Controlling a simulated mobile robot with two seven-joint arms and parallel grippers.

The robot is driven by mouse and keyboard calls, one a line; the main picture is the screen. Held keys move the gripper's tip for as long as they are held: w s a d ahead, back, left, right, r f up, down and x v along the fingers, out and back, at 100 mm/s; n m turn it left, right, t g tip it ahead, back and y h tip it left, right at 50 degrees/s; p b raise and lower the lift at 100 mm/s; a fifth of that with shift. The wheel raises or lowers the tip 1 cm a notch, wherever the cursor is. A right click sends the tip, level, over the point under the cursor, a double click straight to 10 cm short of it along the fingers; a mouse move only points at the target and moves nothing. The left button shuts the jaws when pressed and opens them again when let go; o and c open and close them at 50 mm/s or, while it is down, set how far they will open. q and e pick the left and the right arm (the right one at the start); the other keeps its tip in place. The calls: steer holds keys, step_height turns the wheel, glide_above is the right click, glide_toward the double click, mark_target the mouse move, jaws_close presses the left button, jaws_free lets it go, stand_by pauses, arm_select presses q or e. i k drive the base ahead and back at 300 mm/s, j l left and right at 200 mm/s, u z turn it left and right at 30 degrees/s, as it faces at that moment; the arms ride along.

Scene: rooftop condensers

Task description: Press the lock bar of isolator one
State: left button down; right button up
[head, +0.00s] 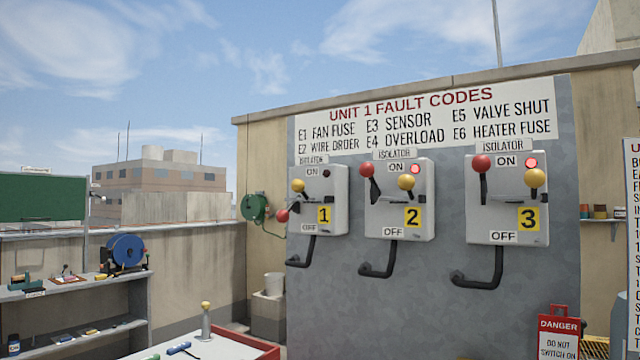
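Isolator one (338,192) is a grey box on the panel, the leftmost of three, with a yellow "1" plate. A yellow ball knob (298,185) is at its upper left. A red ball knob (282,215) sticks out lower, at its left side. Its small lamp (326,173) looks dark. A black bent bar (303,257) hangs below the box, its end toward the left. I cannot tell for sure which part is the lock bar. Neither of my grippers shows in the head view.
Isolator two (424,185) and isolator three (508,200) have lit red lamps, red knobs up beside ON and similar black bars below. A red-edged white table (225,350) stands low in front. A danger sign (558,333) stands at lower right. A shelf (85,292) is at left.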

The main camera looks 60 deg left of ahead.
mark_target(297, 185)
steer(key=k+j, duration=0.15)
steer(key=j, duration=0.25)
steer(key=k+j, duration=0.15)
steer(key=j, duration=0.25)
steer(key=k+j, duration=0.15)
steer(key=j, duration=0.2)
steer(key=k+j, duration=0.15)
steer(key=j, duration=0.25)
steer(key=k+j, duration=0.15)
steer(key=j, duration=0.25)
